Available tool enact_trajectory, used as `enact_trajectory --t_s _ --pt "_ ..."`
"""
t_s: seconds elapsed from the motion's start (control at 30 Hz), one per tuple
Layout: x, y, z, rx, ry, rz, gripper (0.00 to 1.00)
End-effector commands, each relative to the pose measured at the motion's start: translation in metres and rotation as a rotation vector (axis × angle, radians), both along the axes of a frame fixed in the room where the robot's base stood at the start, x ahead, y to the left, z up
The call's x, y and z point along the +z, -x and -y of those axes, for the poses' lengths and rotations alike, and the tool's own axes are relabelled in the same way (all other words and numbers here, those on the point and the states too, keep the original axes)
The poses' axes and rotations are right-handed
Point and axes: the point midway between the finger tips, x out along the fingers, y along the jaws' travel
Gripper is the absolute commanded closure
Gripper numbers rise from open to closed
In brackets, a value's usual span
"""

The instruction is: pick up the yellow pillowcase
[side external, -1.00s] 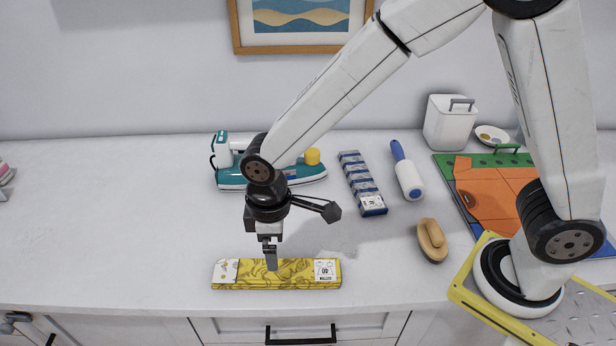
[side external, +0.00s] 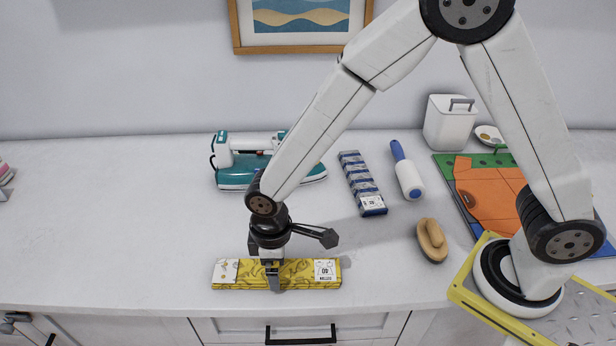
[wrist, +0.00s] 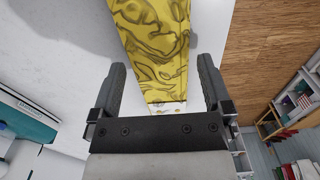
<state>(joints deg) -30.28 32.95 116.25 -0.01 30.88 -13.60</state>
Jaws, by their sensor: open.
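The yellow pillowcase (side external: 308,273) is a flat folded bundle with a brown pattern and a white label at each end. It lies near the front edge of the counter. My gripper (side external: 273,280) is down at the middle of it, pointing downward. In the wrist view the open fingers (wrist: 160,90) stand on either side of the pillowcase (wrist: 155,45), with gaps showing between fingers and cloth. The part of the pillowcase behind my gripper is hidden in the side view.
A teal iron (side external: 235,172) stands behind my gripper. A blue striped bundle (side external: 361,183), a lint roller (side external: 407,172) and a wooden brush (side external: 432,240) lie to the right. A white bin (side external: 449,124) stands at the back. The counter's left side (side external: 100,220) is mostly clear.

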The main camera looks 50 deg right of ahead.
Motion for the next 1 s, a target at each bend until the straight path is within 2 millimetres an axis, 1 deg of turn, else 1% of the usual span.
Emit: enact_trajectory --t_s 0.1,0.2,0.73,0.77,0.8,0.87,0.9,0.97,1.0 --pt "-0.01 0.0 0.0 0.0 0.001 -0.001 0.0" --pt "-0.015 0.0 0.0 0.0 0.0 0.001 0.0" --pt "-0.016 0.0 0.0 0.0 -0.001 0.002 0.0" --pt "-0.016 0.0 0.0 0.0 -0.001 0.002 0.06" --pt "-0.016 0.0 0.0 0.0 -0.001 0.002 0.19" --pt "-0.016 0.0 0.0 0.0 -0.001 0.002 0.38" --pt "-0.016 0.0 0.0 0.0 -0.001 0.002 0.51" --pt "-0.016 0.0 0.0 0.0 -0.001 0.002 0.7" --pt "-0.015 0.0 0.0 0.0 -0.001 0.002 0.75"
